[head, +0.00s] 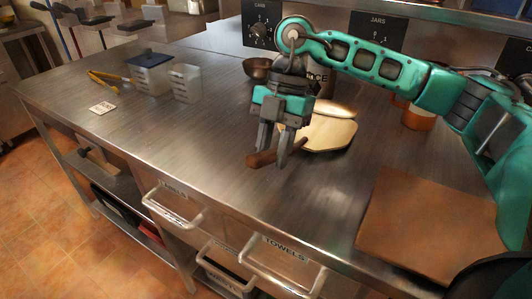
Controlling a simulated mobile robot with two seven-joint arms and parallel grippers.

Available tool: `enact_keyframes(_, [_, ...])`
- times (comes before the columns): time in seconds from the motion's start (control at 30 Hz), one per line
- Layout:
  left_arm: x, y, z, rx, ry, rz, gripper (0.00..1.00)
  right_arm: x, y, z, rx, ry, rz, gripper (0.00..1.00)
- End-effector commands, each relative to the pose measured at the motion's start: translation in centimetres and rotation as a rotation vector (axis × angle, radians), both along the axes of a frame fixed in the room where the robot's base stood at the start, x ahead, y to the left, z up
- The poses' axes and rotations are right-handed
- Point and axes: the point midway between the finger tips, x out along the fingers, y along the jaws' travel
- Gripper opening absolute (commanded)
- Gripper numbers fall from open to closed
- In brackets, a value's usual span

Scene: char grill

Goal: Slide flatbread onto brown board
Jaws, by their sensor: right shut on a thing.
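My right gripper (273,157) is shut on the brown handle (258,160) of a pale wooden peel (328,135) near the middle of the steel counter. The flatbread (336,109) looks like a pale, rounded piece at the far part of the peel, partly hidden behind my gripper and arm. I cannot tell whether the peel touches the counter. The brown board (425,228) lies flat and bare at the right front of the counter, apart from the peel. My left gripper is not in view.
A dark bowl (257,69) and an orange-brown container (418,118) stand farther back. A blue-lidded container (150,73), a clear container (185,83), yellow tongs (104,81) and a small card (103,108) are at the left. The counter between peel and board is clear.

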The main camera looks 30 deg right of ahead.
Motion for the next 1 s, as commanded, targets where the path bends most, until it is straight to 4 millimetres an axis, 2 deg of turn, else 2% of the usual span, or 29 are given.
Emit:
enact_keyframes(0.13, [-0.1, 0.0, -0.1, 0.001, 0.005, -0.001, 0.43, 0.6, -1.3, -0.3, -0.021, -0.011, -0.003, 0.00])
enact_keyframes(0.2, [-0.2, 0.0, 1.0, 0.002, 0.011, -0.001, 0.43, 0.6, -1.2, 1.0, -0.020, -0.012, 0.000, 0.00])
enact_keyframes(0.3, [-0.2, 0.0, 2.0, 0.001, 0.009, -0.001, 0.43, 0.6, -1.2, 1.9, -0.020, -0.012, 0.000, 0.00])
enact_keyframes(0.43, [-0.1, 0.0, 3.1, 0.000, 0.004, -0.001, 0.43, 0.1, -0.2, 2.6, -0.081, -0.045, 0.006, 0.00])
enact_keyframes(0.7, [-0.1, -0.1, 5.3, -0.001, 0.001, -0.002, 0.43, -0.2, 0.4, 4.8, -0.095, -0.052, 0.000, 0.00])
enact_keyframes(1.0, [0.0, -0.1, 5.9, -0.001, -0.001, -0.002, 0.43, -0.3, 0.7, 5.4, -0.099, -0.054, -0.002, 0.00])
